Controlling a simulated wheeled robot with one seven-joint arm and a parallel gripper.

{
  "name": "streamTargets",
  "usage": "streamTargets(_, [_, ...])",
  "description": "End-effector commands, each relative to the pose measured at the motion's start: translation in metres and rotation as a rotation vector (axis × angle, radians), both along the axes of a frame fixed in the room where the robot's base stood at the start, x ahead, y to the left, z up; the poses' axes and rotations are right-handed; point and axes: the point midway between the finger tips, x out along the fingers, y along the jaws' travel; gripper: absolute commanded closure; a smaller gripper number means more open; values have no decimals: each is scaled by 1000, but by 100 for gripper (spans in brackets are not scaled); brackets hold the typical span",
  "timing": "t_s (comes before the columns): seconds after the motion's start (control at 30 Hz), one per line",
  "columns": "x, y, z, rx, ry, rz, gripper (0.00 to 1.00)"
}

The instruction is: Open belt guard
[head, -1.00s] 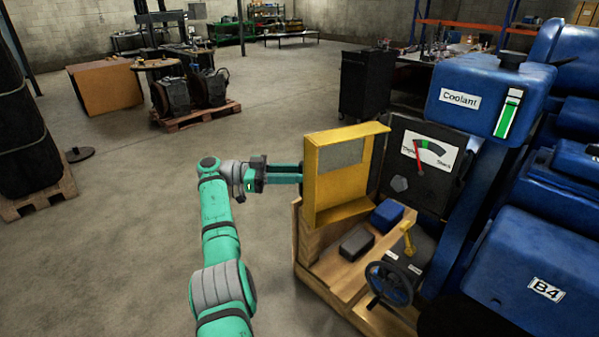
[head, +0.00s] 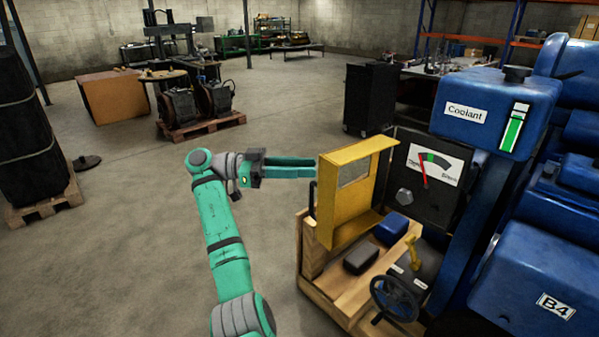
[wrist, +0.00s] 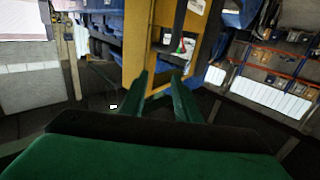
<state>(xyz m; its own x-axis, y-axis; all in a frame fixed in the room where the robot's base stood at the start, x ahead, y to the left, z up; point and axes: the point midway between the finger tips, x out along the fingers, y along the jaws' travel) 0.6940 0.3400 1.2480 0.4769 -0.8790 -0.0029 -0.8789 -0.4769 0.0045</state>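The belt guard (head: 340,208) is a yellow box-like cover with a window, standing at an angle at the left of the dark gauge panel (head: 405,160). A thin dark upright bar (head: 312,198) shows at its left edge. My gripper (head: 314,167) is at the guard's left edge, with its green fingers pointing right. In the wrist view, the fingers (wrist: 160,73) are spread with a gap, and the yellow guard (wrist: 136,45) rises just beyond the tips. Nothing shows held between them. I cannot tell whether a finger touches the guard.
A wooden base (head: 335,290) below the guard carries a dark block (head: 361,260), a blue block (head: 391,229), a yellow lever (head: 412,250) and a handwheel (head: 398,297). Blue machinery with a coolant tank (head: 495,105) fills the right.

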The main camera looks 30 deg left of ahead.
Motion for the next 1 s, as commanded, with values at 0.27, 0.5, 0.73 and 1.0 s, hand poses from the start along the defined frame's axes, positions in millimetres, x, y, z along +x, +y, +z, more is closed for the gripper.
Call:
streamTargets(0.27, [-34,-15,14,1,0,4,71])
streamTargets(0.5, [-63,-24,28,1,0,10,71])
streamTargets(0.73, [-74,-34,35,0,1,3,71])
streamTargets(1.0, [-74,-37,35,-1,2,-1,71])
